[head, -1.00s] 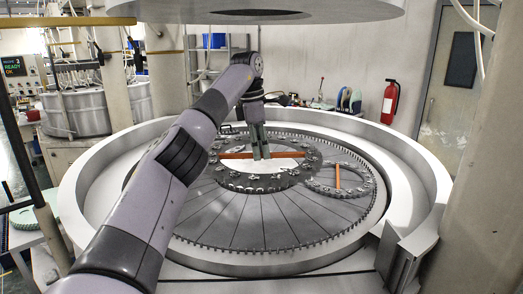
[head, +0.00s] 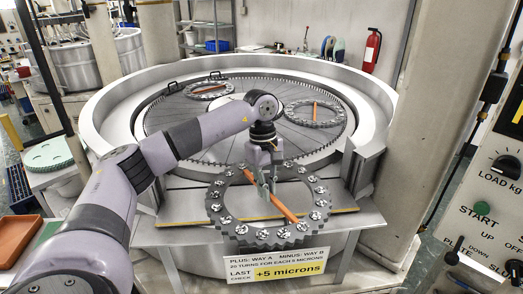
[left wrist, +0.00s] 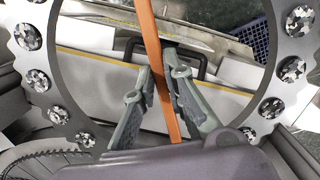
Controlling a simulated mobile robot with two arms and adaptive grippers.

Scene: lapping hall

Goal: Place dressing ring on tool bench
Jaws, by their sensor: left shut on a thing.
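The dressing ring (head: 222,222) is a grey toothed ring with several speckled round pads and an orange bar (head: 285,209) across it. My left gripper (head: 266,190) is shut on this bar. The ring hangs tilted in front of the lapping machine's near edge, above the sign on its front. In the left wrist view the fingers (left wrist: 163,90) close on either side of the orange bar (left wrist: 152,45), with the ring (left wrist: 27,65) around them. My right gripper is not in view. I cannot tell which surface is the tool bench.
Two similar rings lie on the lapping plate, one at the back left (head: 207,91) and one at the right (head: 316,124). The machine's pale rim (head: 105,120) surrounds it. A green disc (head: 47,154) and an orange tray (head: 17,238) are at left. A control panel (head: 490,215) stands at right.

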